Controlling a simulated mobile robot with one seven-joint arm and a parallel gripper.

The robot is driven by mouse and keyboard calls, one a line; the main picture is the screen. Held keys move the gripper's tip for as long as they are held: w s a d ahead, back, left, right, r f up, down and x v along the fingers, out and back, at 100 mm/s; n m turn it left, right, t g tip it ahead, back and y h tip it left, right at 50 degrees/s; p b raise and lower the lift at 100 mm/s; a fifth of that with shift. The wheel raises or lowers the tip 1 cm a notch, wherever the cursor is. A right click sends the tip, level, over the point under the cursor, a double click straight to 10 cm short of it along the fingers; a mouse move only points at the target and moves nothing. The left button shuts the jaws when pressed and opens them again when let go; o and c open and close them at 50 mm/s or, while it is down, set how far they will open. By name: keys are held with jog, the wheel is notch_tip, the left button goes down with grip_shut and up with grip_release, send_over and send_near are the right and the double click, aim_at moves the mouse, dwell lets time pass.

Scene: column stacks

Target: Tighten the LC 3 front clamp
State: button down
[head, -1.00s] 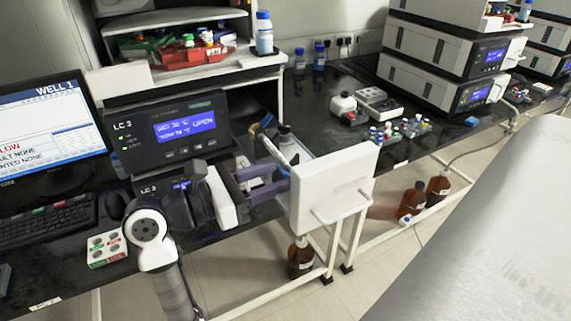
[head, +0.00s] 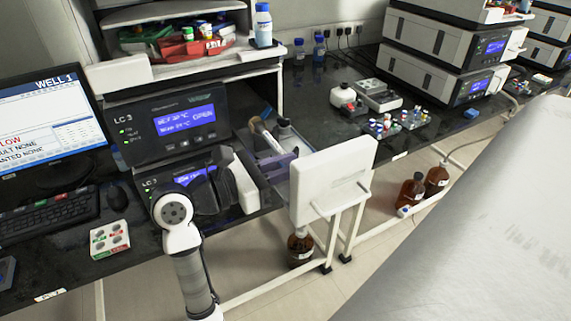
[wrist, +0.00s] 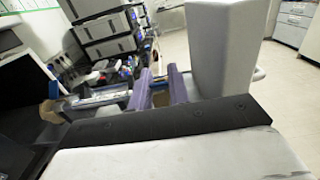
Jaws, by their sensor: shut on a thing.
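The LC 3 unit (head: 165,122) stands on the bench at left, with lit blue screens. Its tray is pulled out to the right behind a white front panel (head: 333,180); the panel also shows in the wrist view (wrist: 226,50). My gripper (head: 283,163) reaches into this tray, close behind the panel. In the wrist view its purple fingers (wrist: 161,90) stand a little apart, around a small tan part low between them. I take this part for the front clamp (wrist: 160,99), mostly hidden by the fingers. A tan-ended rod (head: 264,133) lies behind the fingers.
A brown bottle (head: 300,250) stands below the panel. A monitor (head: 45,135), keyboard and vial box (head: 109,238) are at left. Vial racks (head: 382,126) and stacked instruments (head: 440,70) are at right. A large grey surface fills the lower right.

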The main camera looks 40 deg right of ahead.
jog(key=shift+d+r+y+p, duration=0.2)
jog(key=shift+r+y+p, duration=0.25)
jog(key=shift+y+p, duration=0.3)
jog(key=shift+s+d+t+y, duration=0.1)
jog(key=shift+d+t+y, duration=0.15)
jog(key=shift+y, duration=0.55)
jog(key=shift+s+d+t+y, duration=0.1)
jog(key=shift+d+t+y, duration=0.1)
jog(key=shift+y, duration=0.55)
jog(key=c, duration=1.3)
grip_release()
jog(key=shift+b+v, duration=1.55)
jog(key=shift+v, duration=5.35)
